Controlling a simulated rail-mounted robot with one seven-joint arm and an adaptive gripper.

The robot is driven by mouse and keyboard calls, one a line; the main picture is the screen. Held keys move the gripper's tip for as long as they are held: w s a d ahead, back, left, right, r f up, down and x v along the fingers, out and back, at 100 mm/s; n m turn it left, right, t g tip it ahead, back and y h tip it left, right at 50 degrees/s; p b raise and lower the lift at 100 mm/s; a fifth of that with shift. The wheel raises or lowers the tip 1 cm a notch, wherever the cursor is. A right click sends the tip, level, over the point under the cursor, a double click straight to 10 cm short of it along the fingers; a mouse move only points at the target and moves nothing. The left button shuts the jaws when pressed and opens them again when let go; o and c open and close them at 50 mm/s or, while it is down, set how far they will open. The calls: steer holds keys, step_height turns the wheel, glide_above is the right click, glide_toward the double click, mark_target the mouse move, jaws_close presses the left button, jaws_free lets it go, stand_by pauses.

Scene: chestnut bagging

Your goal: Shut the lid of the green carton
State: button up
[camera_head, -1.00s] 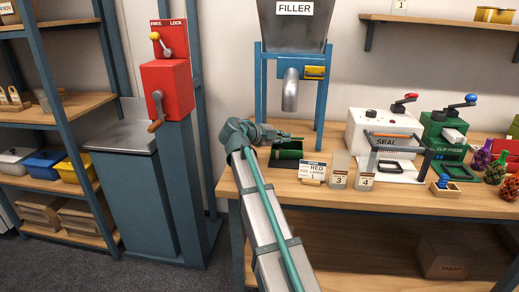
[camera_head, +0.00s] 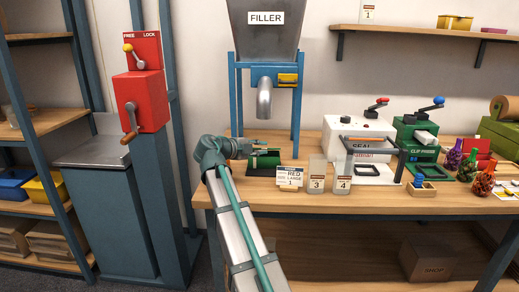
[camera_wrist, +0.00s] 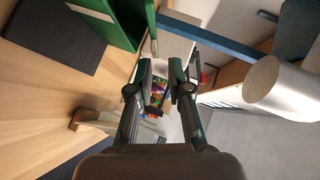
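A small green carton (camera_head: 264,161) stands on a dark mat at the left of the bench, below the filler spout. In the wrist view its green panels (camera_wrist: 128,22) fill the upper left; the picture cuts them off, and how far the lid stands open is unclear. My gripper (camera_head: 268,147) is just above and behind the carton in the head view. In the wrist view my gripper (camera_wrist: 160,68) has its fingers apart with nothing held between them. A narrow green edge shows just beyond the left fingertip; I cannot tell if they touch.
A large green box (camera_head: 499,136) stands at the right edge.

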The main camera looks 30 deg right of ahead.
steer(key=shift+o, duration=0.7)
steer(key=shift+a, duration=0.15)
steer(key=v, duration=1.1)
steer(key=shift+a, duration=0.35)
steer(key=shift+s+a+r, duration=0.1)
steer(key=shift+r, duration=0.05)
